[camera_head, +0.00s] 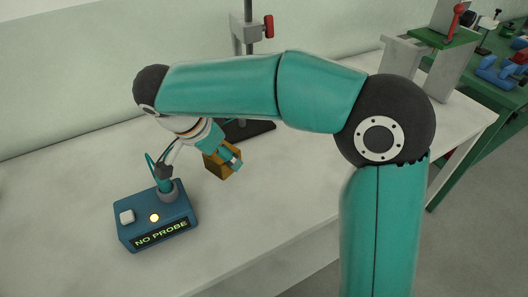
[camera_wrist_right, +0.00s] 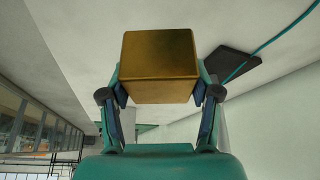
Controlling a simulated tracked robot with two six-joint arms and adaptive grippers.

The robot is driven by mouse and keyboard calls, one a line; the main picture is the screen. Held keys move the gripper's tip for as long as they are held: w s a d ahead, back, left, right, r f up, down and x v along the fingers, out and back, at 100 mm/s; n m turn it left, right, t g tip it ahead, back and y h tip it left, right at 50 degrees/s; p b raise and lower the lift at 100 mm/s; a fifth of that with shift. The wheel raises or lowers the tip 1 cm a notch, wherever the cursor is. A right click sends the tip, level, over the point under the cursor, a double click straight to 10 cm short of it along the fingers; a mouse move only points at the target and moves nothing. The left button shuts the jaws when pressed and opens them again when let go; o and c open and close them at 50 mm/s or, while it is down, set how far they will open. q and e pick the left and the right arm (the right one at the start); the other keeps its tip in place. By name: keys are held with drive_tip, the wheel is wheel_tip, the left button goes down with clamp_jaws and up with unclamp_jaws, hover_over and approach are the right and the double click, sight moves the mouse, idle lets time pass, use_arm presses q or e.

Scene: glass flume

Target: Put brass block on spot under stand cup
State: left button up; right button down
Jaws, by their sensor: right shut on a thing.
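The brass block (camera_head: 215,167) is a gold-brown cube near the middle of the white table, in front of the stand's dark base (camera_head: 258,131). My right gripper (camera_head: 229,157) is shut on it. In the right wrist view the brass block (camera_wrist_right: 160,62) sits between the two fingers of my right gripper (camera_wrist_right: 161,92). I cannot tell whether the block touches the table. The stand's grey post (camera_head: 249,12) with a red clamp rises behind my right arm, which hides its middle. I see neither the cup nor the spot. My left gripper is out of view.
A blue box (camera_head: 157,217) with a lit "NO PROBE" display stands front left of the block, with a teal cable. A grey and green fixture (camera_head: 430,45) stands at the back right. The front left of the table (camera_head: 60,200) is clear.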

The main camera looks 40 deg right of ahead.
drive_tip(key=d+f, duration=0.2)
drive_tip(key=d, duration=0.1)
drive_tip(key=w+d+f, duration=0.1)
drive_tip(key=d+f, duration=0.1)
drive_tip(key=d, duration=0.2)
drive_tip(key=d+f+p, duration=0.1)
drive_tip(key=d+f, duration=0.1)
drive_tip(key=d, duration=0.2)
drive_tip(key=shift+w+d, duration=0.1)
drive_tip(key=shift+w, duration=0.15)
drive_tip(key=shift+w+d+f+p, duration=0.1)
drive_tip(key=shift+d+f+p, duration=0.05)
drive_tip(key=shift+d+f, duration=0.4)
drive_tip(key=shift+d+f+p, duration=0.15)
drive_tip(key=shift+d+f, duration=0.2)
drive_tip(key=shift+d, duration=0.3)
drive_tip(key=shift+w+d+f, duration=0.1)
drive_tip(key=shift+d+f, duration=0.05)
drive_tip(key=shift+f, duration=0.1)
drive_tip(key=shift+f, duration=0.1)
drive_tip(key=shift+c, duration=1.2)
unclamp_jaws()
